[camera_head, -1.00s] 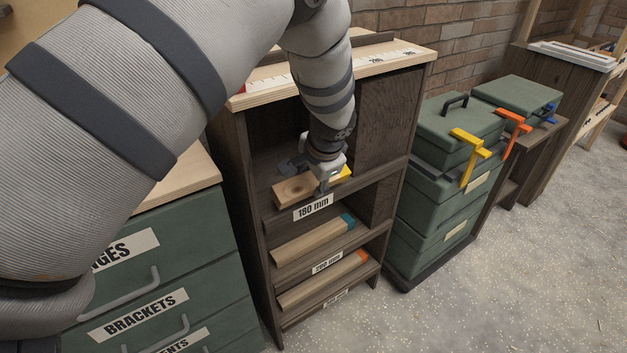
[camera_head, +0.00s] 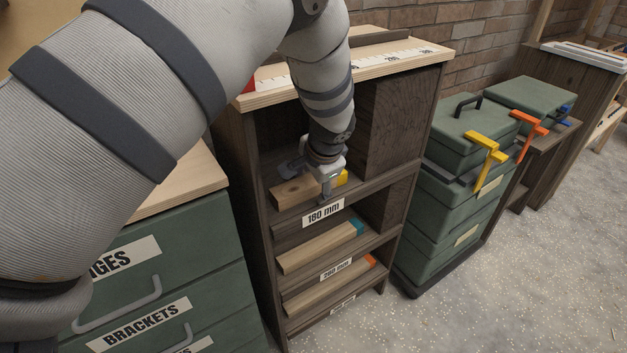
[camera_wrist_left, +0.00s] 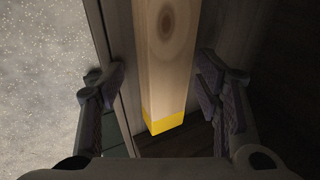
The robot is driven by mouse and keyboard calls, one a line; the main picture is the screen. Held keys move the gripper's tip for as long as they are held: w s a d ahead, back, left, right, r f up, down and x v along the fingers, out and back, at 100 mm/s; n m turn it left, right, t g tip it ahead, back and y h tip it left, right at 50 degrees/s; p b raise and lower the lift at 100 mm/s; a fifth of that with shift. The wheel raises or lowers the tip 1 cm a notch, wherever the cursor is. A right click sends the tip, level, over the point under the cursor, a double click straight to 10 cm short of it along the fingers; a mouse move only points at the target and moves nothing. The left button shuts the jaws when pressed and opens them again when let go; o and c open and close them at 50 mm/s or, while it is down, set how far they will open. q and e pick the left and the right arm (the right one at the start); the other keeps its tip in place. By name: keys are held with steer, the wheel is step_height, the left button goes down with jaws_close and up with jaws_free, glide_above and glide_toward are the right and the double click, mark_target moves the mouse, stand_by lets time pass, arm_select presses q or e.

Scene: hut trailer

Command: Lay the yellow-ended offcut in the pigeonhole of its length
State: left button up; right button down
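The yellow-ended offcut (camera_head: 296,191) is a pale wood block with a yellow end at the right. It lies lengthwise along the front of the pigeonhole above the "180 mm" label (camera_head: 323,212). In the left wrist view the offcut (camera_wrist_left: 166,60) runs between my fingers, its yellow end nearest the palm. My left gripper (camera_head: 327,187) is at the offcut near the yellow end and hides part of it. Its fingers (camera_wrist_left: 160,100) stand apart, with a gap on each side of the wood. My right gripper is not in view.
Lower pigeonholes hold a teal-ended offcut (camera_head: 318,247) and an orange-ended one (camera_head: 330,286). The rack's pale top (camera_head: 365,66) carries a ruler. Green drawers (camera_head: 190,255) stand left, green toolboxes (camera_head: 460,190) with clamps right. The speckled floor in front is clear.

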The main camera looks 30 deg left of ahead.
arm_select(q)
steer(key=v, duration=1.2)
steer(key=s+d+f+n+g+h+p, duration=0.1)
steer(key=s+d+f+g+h, duration=0.1)
steer(key=s+f, duration=0.7)
steer(key=s+d+f+g+h, duration=0.1)
steer(key=s+d+f, duration=0.2)
steer(key=s+f, duration=0.55)
steer(key=s+f+n+g, duration=0.1)
steer(key=s+f+n, duration=0.1)
steer(key=s, duration=1)
steer(key=s+f+n+g+h+p, duration=0.1)
steer(key=s+f, duration=0.4)
steer(key=s, duration=0.8)
steer(key=shift+d+f+n+g, duration=0.3)
steer(key=shift+d+n+g, duration=0.1)
steer(key=shift+d+n, duration=0.15)
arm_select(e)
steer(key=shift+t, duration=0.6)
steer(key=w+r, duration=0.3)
arm_select(q)
steer(key=shift+s, duration=0.15)
